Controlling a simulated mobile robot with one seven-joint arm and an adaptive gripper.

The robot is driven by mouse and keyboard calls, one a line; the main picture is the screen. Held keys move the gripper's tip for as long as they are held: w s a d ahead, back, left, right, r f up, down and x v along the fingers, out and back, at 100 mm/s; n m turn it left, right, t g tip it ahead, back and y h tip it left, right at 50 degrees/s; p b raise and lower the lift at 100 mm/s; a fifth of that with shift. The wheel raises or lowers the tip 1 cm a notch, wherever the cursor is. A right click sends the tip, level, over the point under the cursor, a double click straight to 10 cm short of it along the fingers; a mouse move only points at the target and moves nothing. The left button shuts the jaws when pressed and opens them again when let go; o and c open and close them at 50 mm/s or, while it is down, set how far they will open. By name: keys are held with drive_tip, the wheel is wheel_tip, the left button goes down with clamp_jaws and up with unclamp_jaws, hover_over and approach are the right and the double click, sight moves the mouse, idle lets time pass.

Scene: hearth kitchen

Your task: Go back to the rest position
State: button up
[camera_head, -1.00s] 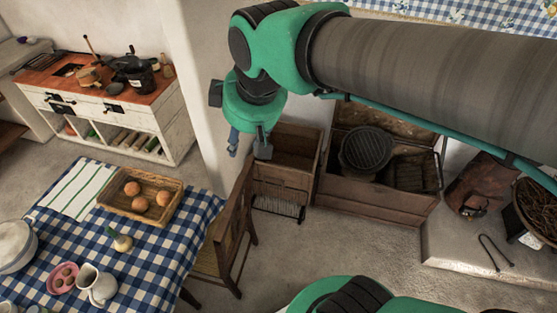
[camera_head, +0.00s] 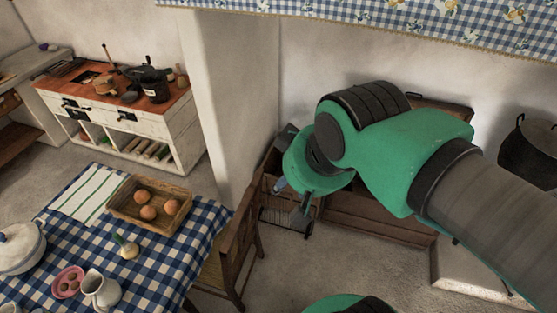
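A table with a blue checked cloth (camera_head: 172,250) holds a basket (camera_head: 126,209) of round brown items, an onion (camera_head: 127,247), a jug (camera_head: 100,289) and a pot (camera_head: 20,250). A wooden chair (camera_head: 238,250) stands beside it. A dark cauldron (camera_head: 530,150) is at right.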

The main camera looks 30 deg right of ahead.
wheel_tip(320, 180, down, 8)
drive_tip(key=b, duration=0.8)
drive_tip(key=shift+f, duration=0.15)
